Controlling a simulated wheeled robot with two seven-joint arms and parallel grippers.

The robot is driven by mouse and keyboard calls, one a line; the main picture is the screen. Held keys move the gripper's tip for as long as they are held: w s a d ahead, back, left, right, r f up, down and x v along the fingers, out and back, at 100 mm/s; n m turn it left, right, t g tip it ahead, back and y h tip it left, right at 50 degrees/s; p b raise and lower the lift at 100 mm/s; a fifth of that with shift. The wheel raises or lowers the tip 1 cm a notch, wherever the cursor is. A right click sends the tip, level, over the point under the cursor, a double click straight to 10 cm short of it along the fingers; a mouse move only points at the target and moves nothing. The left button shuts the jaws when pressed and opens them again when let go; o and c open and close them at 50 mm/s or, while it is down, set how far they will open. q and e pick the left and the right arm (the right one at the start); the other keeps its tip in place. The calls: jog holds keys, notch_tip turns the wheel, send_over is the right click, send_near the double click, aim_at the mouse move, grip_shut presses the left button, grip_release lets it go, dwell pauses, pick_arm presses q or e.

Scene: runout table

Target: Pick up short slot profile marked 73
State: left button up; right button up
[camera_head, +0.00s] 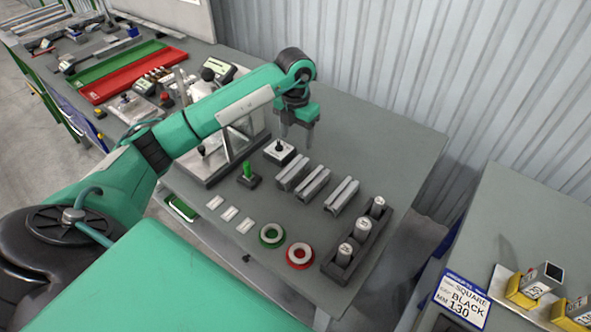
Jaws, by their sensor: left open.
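Three short grey slot profiles lie side by side on the grey table: a left one (292,173), a middle one (313,184) and a right one (342,195). No number can be read on any of them, so I cannot tell which is marked 73. My left gripper (296,138) points down with its fingers apart and empty. It is above the table, behind the left and middle profiles in the picture, apart from them. My right gripper is not in view.
A white block with a black knob (279,152) stands close to the left profile. A dark rack with cylinders (335,266) is at the right. Green (272,235) and red (299,255) rings lie in front. The table's back right is clear.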

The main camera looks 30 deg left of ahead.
aim_at(294, 166)
pick_arm(q)
jog(key=f+p, duration=0.1)
jog(key=f, duration=0.3)
jog(key=f+p, duration=0.1)
jog(key=f, duration=0.3)
jog(key=shift+s+a+f+p, duration=0.1)
jog(key=shift+a+p, duration=0.1)
jog(key=shift+p, duration=0.1)
notch_tip(294, 166, down, 4)
jog(key=p, duration=0.3)
jog(key=shift+a+f, duration=0.1)
jog(key=shift+f, duration=0.55)
jog(key=c, duration=1.1)
jog(key=shift+c, duration=0.3)
jog(key=shift+r, duration=0.15)
